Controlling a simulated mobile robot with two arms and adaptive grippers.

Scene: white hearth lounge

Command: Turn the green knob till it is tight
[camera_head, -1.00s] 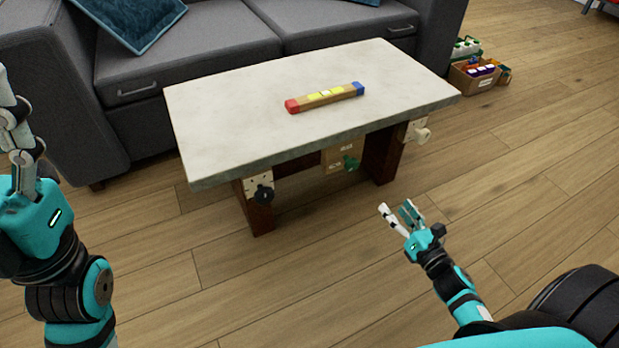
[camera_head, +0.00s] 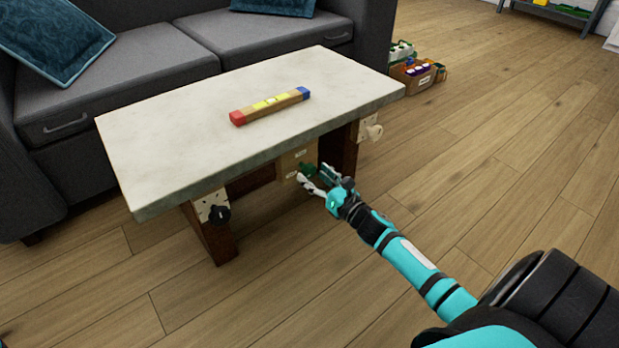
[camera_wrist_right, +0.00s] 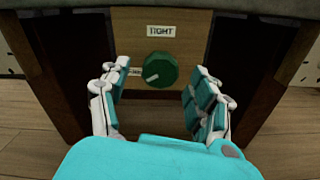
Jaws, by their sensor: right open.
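The green knob (camera_wrist_right: 160,69) sits on a wooden panel (camera_wrist_right: 186,22) under the table, below a label reading "TIGHT" (camera_wrist_right: 160,31). A white line on the knob points to the lower left. My right gripper (camera_wrist_right: 160,95) is open, with its fingers to the left and right of the knob's line and nearer to the camera; they do not appear to touch it. In the head view the right gripper (camera_head: 322,182) partly covers the green knob (camera_head: 308,169). My left gripper is out of view.
The stone-topped table (camera_head: 170,150) carries a level-like bar (camera_head: 270,105) with red and blue ends. A grey sofa stands behind.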

